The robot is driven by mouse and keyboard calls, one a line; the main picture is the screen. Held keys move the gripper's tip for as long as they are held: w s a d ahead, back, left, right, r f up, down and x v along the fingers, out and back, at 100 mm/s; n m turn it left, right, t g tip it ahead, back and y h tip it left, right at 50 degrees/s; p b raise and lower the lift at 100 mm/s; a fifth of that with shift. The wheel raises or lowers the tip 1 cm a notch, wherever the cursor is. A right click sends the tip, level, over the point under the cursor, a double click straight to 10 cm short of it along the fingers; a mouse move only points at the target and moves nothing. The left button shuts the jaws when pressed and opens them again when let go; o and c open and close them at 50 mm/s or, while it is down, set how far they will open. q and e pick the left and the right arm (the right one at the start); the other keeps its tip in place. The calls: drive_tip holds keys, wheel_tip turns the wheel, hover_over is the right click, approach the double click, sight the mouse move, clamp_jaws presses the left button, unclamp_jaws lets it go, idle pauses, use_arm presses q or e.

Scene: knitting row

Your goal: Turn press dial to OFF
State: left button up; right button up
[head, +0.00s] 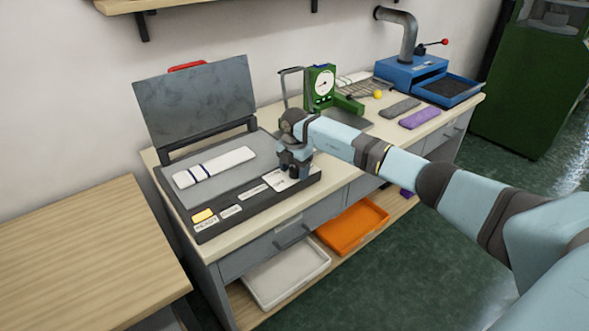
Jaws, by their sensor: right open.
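The press (235,211) stands on the workbench with its dark grey lid (196,99) raised and tilted back. A folded white cloth with dark stripes (214,168) lies on its grey bed. My right gripper (292,170) is open and points down over the right end of the press's front panel, just above a white marked plate (288,182). The dial itself is hidden behind the gripper or too small to tell, so its setting and any contact cannot be seen. My left gripper is not in view.
A green gauge device (321,87) stands behind my right arm. A blue machine (411,75) with a grey pipe is further right, near grey (400,108) and purple (419,117) pieces. A wooden table (85,250) is at left. Orange (353,226) and white (287,273) trays sit below.

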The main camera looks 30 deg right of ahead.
drive_tip(key=shift+c, duration=0.4)
drive_tip(key=c, duration=0.8)
drive_tip(key=shift+c, duration=0.2)
